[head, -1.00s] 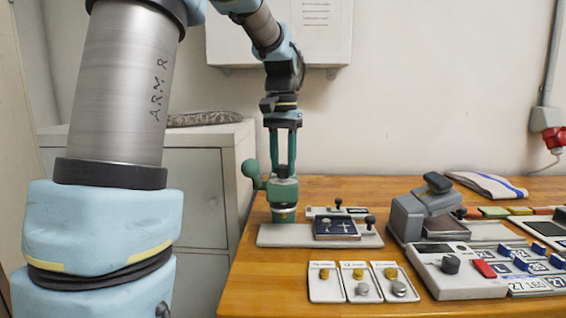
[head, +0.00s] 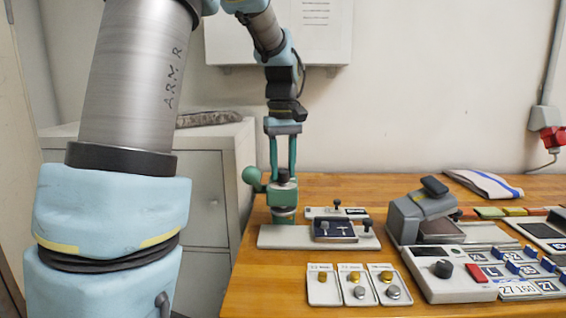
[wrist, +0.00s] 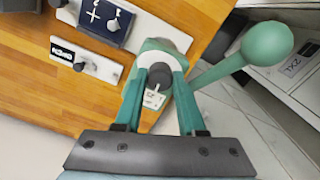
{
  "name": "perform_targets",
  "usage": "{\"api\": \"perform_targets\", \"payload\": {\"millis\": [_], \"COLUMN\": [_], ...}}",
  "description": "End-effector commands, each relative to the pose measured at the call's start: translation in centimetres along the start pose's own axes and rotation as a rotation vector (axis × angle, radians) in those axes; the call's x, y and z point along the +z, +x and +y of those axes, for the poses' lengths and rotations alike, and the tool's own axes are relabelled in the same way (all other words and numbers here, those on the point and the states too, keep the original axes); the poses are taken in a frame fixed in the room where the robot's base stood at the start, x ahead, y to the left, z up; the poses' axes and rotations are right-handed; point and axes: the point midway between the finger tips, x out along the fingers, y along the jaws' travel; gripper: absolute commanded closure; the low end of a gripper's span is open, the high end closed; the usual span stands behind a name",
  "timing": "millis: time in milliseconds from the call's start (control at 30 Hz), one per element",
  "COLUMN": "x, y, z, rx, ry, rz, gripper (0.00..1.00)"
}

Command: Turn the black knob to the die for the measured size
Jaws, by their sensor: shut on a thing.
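The black knob (head: 283,176) sits on top of a green press (head: 281,197) at the left end of the table. My gripper (head: 283,178) points down from above, with its two green fingers on either side of the knob, shut on it. In the wrist view the dark round knob (wrist: 160,71) shows between the fingertips (wrist: 159,80). A small white plate with a dark mark (wrist: 153,98) shows beside it, too small to read. The press's green ball lever (wrist: 267,43) sticks out to one side.
The press stands on a pale base plate (head: 270,236) with a dark blue tray (head: 334,231). Three white cards with brass and steel fasteners (head: 352,288) lie in front. A grey device (head: 420,215) and a control box with another dark knob (head: 444,268) stand to the right.

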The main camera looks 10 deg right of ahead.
Motion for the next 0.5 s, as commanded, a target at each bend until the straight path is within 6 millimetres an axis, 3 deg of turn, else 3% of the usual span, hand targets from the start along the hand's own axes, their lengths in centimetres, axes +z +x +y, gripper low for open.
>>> {"api": "perform_targets", "payload": {"millis": [500], "x": [-0.09], "y": [-0.32], "z": [0.09], "rx": [0.003], "ry": [-0.468], "rz": [0.007], "gripper": [1.00]}}
